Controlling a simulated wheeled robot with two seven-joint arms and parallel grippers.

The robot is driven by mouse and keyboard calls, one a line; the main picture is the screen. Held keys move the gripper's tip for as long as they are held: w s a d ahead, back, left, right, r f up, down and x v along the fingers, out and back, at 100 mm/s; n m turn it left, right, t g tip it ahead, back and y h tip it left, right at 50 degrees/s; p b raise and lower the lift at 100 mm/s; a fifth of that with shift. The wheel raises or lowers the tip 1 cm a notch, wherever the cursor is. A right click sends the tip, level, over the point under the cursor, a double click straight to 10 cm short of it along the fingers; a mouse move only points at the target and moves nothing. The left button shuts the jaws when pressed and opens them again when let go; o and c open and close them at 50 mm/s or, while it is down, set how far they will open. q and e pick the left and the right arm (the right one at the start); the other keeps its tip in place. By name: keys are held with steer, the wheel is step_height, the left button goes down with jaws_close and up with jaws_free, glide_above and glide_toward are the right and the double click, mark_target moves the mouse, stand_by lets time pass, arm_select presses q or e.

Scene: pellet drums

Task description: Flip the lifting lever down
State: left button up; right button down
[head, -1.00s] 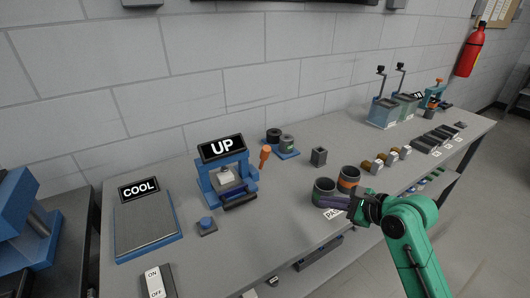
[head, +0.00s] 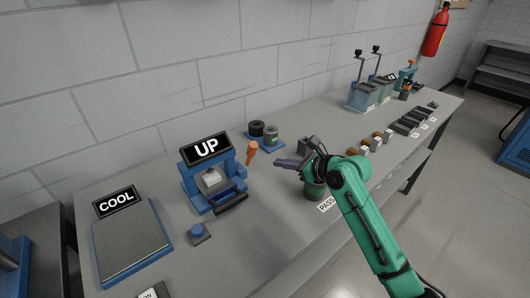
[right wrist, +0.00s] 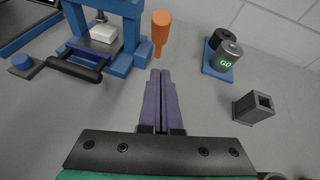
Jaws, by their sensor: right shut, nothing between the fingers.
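The lifting lever is an orange-handled lever (head: 252,152) on the right side of the blue press (head: 195,190). The handle points up. It also shows in the right wrist view (right wrist: 162,27), just beyond the fingertips. The press carries a sign reading UP (head: 206,148) and has a white block and a dark front bar. My right gripper (head: 278,162) is shut and empty, its purple fingers pointing left toward the lever, apart from it. The fingers show together in the right wrist view (right wrist: 161,78). My left gripper is not in view.
A blue tray with a black and a green-marked drum (head: 271,135) stands behind the lever. A grey square holder (right wrist: 254,107) is right of the fingers. A blue button (head: 198,230) and COOL plate (head: 132,243) lie left. Bare bench surrounds the button.

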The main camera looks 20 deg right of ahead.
mark_target(250, 155)
steer(key=w+a+p, duration=0.1)
steer(key=w+a, duration=0.2)
steer(key=w, duration=0.2)
steer(key=shift+a+r+p, duration=0.15)
steer(key=shift+a+p, duration=0.15)
steer(key=shift+a, duration=0.1)
steer(key=shift+w, duration=0.1)
